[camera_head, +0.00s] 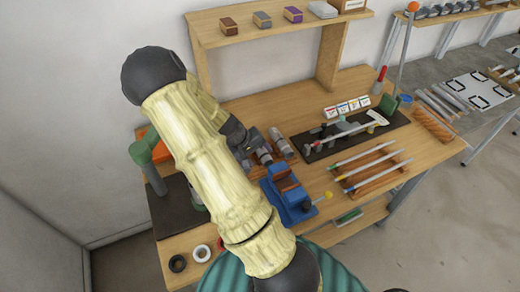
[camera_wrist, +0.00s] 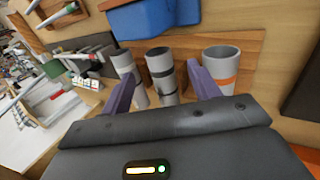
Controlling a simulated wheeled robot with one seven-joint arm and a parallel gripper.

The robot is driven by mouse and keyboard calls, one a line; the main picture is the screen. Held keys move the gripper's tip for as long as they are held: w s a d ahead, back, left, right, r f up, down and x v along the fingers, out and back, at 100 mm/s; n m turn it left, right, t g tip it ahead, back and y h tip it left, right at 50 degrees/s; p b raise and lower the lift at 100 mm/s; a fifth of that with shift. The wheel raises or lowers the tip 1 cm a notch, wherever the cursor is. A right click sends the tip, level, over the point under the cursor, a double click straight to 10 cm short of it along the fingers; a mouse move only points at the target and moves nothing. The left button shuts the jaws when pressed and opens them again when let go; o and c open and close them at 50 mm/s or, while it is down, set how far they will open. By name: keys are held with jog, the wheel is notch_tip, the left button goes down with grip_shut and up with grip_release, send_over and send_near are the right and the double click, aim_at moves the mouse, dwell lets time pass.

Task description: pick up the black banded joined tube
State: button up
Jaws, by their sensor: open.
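The black banded joined tube (camera_wrist: 161,67) is grey with dark bands and stands in the middle of a row of tubes in the wrist view. My gripper (camera_wrist: 163,80) is open, with its two purple fingers on either side of this tube and no visible grip on it. The lower part of the tube is partly hidden by the gripper body. In the head view my gripper (camera_head: 250,141) is over the tube row, and my arm hides part of that area.
Another grey tube (camera_wrist: 123,64) is close by the left finger, and an orange-banded tube (camera_wrist: 221,66) stands right of the right finger. A blue vise (camera_head: 286,196) is near the row. Pencil-like rods (camera_head: 372,170) lie on a rack to the right. A shelf (camera_head: 270,32) stands behind.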

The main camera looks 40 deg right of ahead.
aim_at(264, 158)
jog(key=shift+p+x, duration=0.85)
jog(key=shift+x, duration=1.55)
jog(key=shift+w+r, duration=0.1)
jog(key=shift+w, duration=0.1)
jog(key=shift+d, duration=0.1)
grip_shut()
notch_tip(264, 158, up, 10)
jog(key=b, duration=0.2)
